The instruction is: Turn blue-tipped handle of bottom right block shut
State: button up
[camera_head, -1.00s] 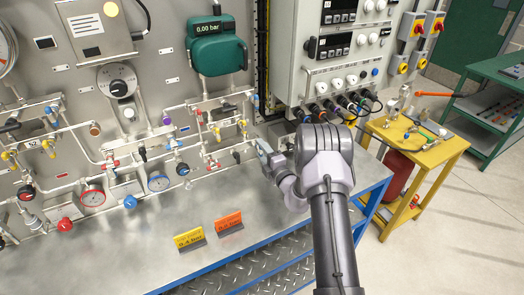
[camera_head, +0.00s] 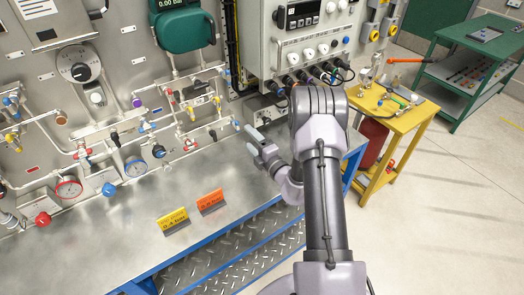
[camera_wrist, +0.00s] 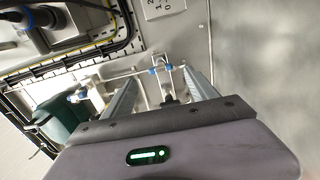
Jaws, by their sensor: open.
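My gripper (camera_head: 256,144) is open and empty above the metal bench, just right of the pipework's lower right end. A small blue tip (camera_head: 237,125) shows there, a short way up and left of my fingers and apart from them. In the wrist view, a small fitting with blue ends (camera_wrist: 159,69) appears beyond and between my two open fingers (camera_wrist: 162,88). It is too small to tell the handle's angle. The lower right block (camera_head: 190,143) sits on the panel's lower pipe run, with a dark-tipped handle (camera_head: 213,135) near it.
A yellow tag (camera_head: 172,220) and an orange tag (camera_head: 210,201) stand on the bench (camera_head: 125,240). A grey control box (camera_head: 300,45) with plugs and cables hangs above my gripper. A yellow side table (camera_head: 400,118) stands right. The bench front is mostly clear.

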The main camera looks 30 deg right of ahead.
jog(key=s, duration=0.9)
jog(key=shift+d, duration=0.15)
jog(key=shift+w, duration=0.1)
